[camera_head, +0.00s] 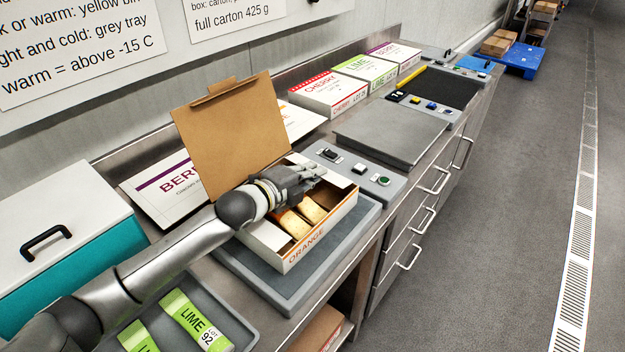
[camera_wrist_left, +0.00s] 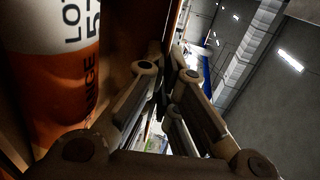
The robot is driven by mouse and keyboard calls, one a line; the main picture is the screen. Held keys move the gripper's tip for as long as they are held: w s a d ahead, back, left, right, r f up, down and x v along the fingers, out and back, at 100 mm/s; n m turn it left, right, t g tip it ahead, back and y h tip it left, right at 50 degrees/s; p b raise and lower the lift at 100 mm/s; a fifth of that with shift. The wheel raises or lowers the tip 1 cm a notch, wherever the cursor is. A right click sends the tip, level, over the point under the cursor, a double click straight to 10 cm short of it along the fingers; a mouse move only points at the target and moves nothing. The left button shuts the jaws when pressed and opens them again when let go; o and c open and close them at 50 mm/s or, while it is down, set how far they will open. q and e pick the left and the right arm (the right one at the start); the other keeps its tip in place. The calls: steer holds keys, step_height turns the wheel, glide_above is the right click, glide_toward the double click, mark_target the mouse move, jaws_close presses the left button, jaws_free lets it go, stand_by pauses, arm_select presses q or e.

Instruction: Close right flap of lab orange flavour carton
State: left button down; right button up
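The orange flavour carton (camera_head: 306,249) sits on a grey scale platform with its large brown lid (camera_head: 232,135) standing up at the back. The gripper hides part of the opening, and I cannot make out the right flap clearly. In the left wrist view the fingertips (camera_wrist_left: 171,62) nearly meet beside a brown cardboard wall, with an orange-and-white pack (camera_wrist_left: 60,75) at left. My right gripper is not in view.
A grey tray (camera_head: 233,314) with green lime packs stands in front at left, near a teal box (camera_head: 110,250) with a white lid. A control panel (camera_head: 352,166) and a bare grey plate (camera_head: 392,135) lie right of the carton. Closed cherry (camera_head: 325,95), lime and berry cartons stand behind.

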arm_select(q)
steer(key=shift+f, duration=0.1)
stand_by(0.3)
steer(key=c, duration=1.7)
jaws_free()
step_height(320, 180, up, 10)
